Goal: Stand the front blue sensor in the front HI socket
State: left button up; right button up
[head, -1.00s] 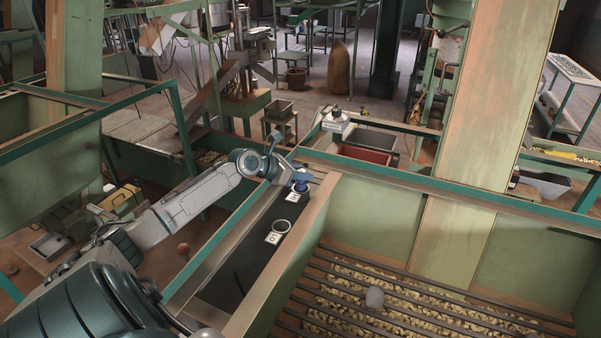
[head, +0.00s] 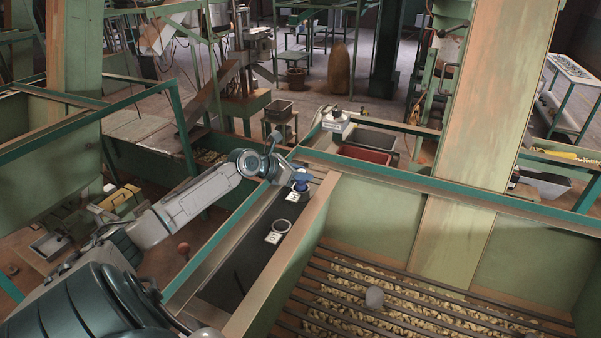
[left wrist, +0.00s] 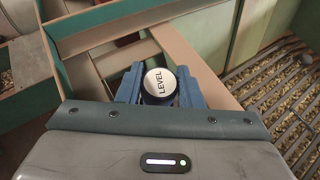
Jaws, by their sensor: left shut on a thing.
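My left gripper (head: 300,182) is shut on the front blue sensor. In the left wrist view the sensor's round white top (left wrist: 158,82), marked LEVEL in a dark ring, sits between the two blue fingers (left wrist: 158,90). In the head view the blue fingers are right at the front HI socket, beside its white label (head: 292,197). The fingers hide most of the sensor and the socket mouth, so I cannot tell whether the sensor is in the socket or just above it. My right gripper is not in view.
An empty round socket (head: 281,225) with its own white label (head: 273,238) is nearer in the same dark channel. A wooden-topped wall (head: 285,258) runs along its right side. Beyond are bars (head: 430,313) over a hopper of nuts. A red bin (head: 366,155) stands behind.

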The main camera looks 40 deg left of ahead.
pick_arm(q)
jog(key=shift+f, duration=0.4)
jog(key=o, duration=0.7)
jog(key=shift+o, duration=0.2)
